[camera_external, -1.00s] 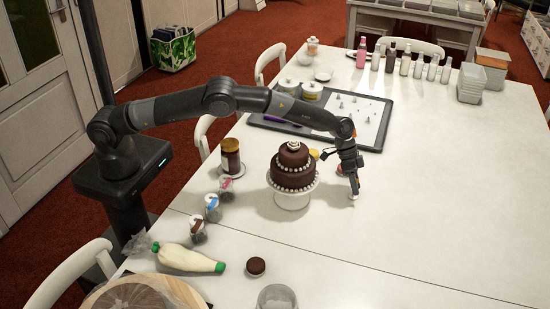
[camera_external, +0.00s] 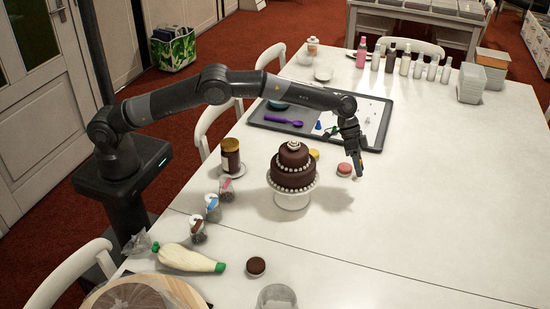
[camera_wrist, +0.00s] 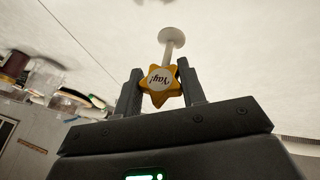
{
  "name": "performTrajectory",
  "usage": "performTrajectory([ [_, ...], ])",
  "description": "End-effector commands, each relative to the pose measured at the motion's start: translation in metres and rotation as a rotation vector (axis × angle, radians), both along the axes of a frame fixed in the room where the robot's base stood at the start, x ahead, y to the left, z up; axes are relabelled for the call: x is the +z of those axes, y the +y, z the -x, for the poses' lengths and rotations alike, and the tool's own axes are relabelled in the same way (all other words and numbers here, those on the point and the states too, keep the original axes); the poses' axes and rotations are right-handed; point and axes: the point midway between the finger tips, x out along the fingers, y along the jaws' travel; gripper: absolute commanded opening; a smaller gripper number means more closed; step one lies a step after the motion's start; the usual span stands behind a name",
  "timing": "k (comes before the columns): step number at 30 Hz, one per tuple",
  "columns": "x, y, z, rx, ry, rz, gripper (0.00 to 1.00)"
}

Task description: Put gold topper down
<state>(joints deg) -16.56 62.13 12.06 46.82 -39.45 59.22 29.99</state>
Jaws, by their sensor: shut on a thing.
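The gold topper (camera_wrist: 162,84) is a yellow star marked "Yay!" on a white stem with a round white foot. My gripper (camera_wrist: 161,90) is shut on the star, with a grey finger at each side. The foot points away from the gripper, toward the white tabletop (camera_external: 420,220). In the external view my gripper (camera_external: 357,171) points down over the table, right of the chocolate cake (camera_external: 293,172). The topper is mostly hidden there, with a small pale tip showing below the fingers. I cannot tell whether the foot touches the table.
A pink macaron (camera_external: 344,169) lies just left of my gripper, and a yellow one (camera_external: 314,154) lies by the cake. The dark-edged tray (camera_external: 262,121) is behind, with a purple spoon (camera_external: 284,121). The table to the right is clear.

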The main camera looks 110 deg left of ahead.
Motion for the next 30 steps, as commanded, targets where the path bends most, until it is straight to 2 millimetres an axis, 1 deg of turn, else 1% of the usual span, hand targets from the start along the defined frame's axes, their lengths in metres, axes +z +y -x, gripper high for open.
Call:
performTrajectory([
  [1,0.007,0.000,0.000,-0.001,-0.001,0.000,0.16],
  [3,0.013,0.000,0.000,-0.001,0.001,0.000,0.16],
  [6,0.017,0.001,0.001,-0.002,0.001,0.001,0.16],
  [8,0.018,0.006,0.005,-0.005,0.001,0.000,0.16],
  [11,0.018,0.025,0.020,-0.025,0.001,0.000,0.16],
  [14,0.017,0.054,0.049,-0.069,0.003,0.003,0.16],
  [15,0.017,0.068,0.064,-0.091,0.003,0.004,0.16],
  [17,0.016,0.089,0.089,-0.132,0.002,0.003,0.16],
  [18,0.016,0.101,0.108,-0.163,0.002,0.003,0.16],
  [20,0.015,0.119,0.135,-0.209,0.001,0.002,0.16],
  [21,0.015,0.130,0.155,-0.240,0.002,0.003,0.16],
  [23,0.015,0.144,0.184,-0.290,0.002,0.003,0.16],
  [24,0.015,0.152,0.205,-0.324,0.002,0.003,0.16],
  [25,0.015,0.157,0.220,-0.349,0.001,0.004,0.16],
  [26,0.014,0.162,0.236,-0.374,0.001,0.004,0.16],
  [27,0.015,0.168,0.257,-0.411,0.002,0.004,0.16],
  [29,0.015,0.175,0.289,-0.465,0.001,0.004,0.16],
  [30,0.016,0.178,0.311,-0.503,0.002,0.002,0.16],
])
